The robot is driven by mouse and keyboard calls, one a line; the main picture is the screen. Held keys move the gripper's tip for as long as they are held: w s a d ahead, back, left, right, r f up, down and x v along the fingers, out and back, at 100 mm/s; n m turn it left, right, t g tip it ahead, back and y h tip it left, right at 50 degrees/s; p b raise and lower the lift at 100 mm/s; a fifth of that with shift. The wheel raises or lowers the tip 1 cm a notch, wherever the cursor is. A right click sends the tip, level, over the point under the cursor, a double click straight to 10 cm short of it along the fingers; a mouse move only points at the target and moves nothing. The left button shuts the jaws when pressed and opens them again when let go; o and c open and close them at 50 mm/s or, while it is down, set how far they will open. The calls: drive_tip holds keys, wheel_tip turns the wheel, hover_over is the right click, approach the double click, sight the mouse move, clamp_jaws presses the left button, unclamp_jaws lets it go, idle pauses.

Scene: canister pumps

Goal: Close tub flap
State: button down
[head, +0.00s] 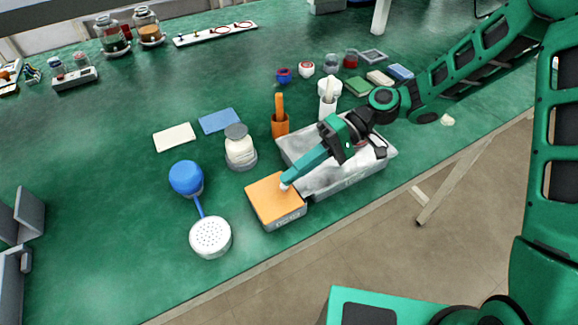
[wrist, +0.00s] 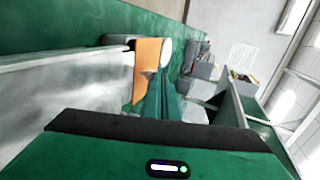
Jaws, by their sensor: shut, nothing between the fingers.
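A small grey tub (head: 286,220) stands near the front edge of the green table. Its orange flap (head: 268,199) lies flat over the top, with no gap that I can make out. In the wrist view the flap (wrist: 147,65) shows as an orange panel past my fingers. My gripper (head: 287,183) is shut and empty, reaching down from the right with its tip at the flap's upper right part. The tip seems to touch the flap, but I cannot be sure. My fingers hide a little of the flap.
A grey metal tray (head: 350,181) stands right beside the tub, under my wrist. A lidded jar (head: 240,150) and orange holder (head: 280,124) stand behind.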

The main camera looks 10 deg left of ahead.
drive_tip(key=shift+w+d+f, duration=0.15)
drive_tip(key=shift+f, duration=0.35)
idle(0.3)
drive_tip(key=shift+r, duration=1.15)
drive_tip(key=r, duration=0.2)
drive_tip(key=w+r, duration=0.1)
drive_tip(key=shift+d+r, duration=0.25)
drive_tip(key=shift+d, duration=0.1)
drive_tip(key=f+v, duration=0.1)
drive_tip(key=v, duration=0.8)
drive_tip(key=shift+d, duration=0.2)
